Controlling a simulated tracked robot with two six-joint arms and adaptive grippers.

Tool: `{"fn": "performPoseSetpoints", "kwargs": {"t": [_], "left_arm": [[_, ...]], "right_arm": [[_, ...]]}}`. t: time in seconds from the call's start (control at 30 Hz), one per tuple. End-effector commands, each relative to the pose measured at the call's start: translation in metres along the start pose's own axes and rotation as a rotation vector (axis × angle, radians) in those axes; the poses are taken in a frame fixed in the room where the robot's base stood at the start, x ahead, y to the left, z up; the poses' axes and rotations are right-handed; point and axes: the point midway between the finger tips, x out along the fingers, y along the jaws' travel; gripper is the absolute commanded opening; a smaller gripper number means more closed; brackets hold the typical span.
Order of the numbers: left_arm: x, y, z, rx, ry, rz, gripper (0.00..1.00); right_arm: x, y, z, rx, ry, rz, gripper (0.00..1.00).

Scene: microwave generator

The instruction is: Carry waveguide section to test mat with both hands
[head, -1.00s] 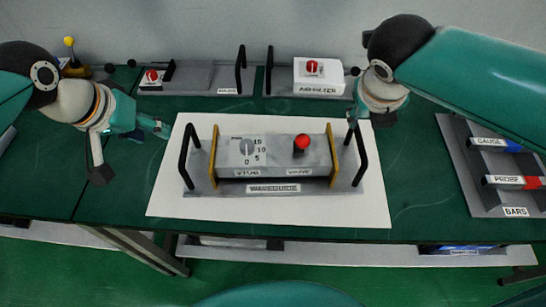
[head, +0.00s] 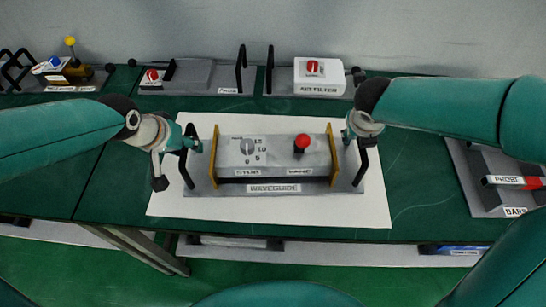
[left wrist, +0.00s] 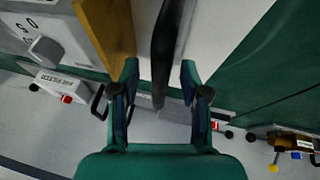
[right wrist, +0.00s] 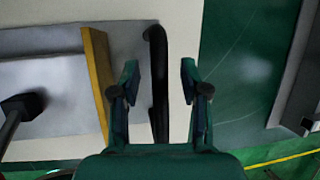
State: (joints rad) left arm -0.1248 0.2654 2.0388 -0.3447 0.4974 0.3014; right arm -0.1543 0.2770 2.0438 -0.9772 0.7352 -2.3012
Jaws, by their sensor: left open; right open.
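The waveguide section (head: 273,189) is a grey plate with a box, yellow end plates, a dial, a red knob and a black upright handle at each end. It rests on the white test mat (head: 165,205). My left gripper (head: 178,162) is open at the left handle; in the left wrist view that black handle (left wrist: 165,60) stands between the open fingers (left wrist: 160,85). My right gripper (head: 355,140) is open at the right handle (head: 361,170); in the right wrist view the handle (right wrist: 158,75) lies between the fingers (right wrist: 160,80).
Behind the mat stand a grey plate with black handles (head: 205,78) and a white air filter box (head: 320,76). A rack of bars (head: 490,185) is at the right. A device with a yellow knob (head: 72,65) is at the back left. Green table lies bare left of the mat.

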Motion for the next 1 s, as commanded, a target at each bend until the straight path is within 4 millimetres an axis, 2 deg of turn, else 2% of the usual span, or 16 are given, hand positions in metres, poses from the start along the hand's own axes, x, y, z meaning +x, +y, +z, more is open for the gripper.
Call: {"fn": "performPoseSetpoints", "kwargs": {"t": [0.2,0.4,0.47,0.5,1.0], "left_arm": [[0.0001,0.0,0.0001,0.0,0.0,0.0,0.46],[-0.0001,0.0001,0.0001,0.0,0.0,0.0,0.12],[-0.0001,0.0001,0.0,0.0,0.0,0.0,0.02],[-0.0002,0.0,0.0,0.0,0.0,0.0,0.0],[-0.0018,0.0001,-0.0016,-0.001,0.005,0.0,0.0]], "right_arm": [[0.0,0.0,-0.0001,0.0,0.0,0.0,0.45],[-0.0003,0.0001,0.0,0.0,0.0,0.0,0.12],[-0.0003,0.0001,0.0,0.0,0.0,0.0,0.02],[-0.0003,0.0001,0.0001,0.0,0.0,0.0,0.0],[-0.0019,0.0001,0.0018,0.0,-0.004,0.001,0.0]]}}
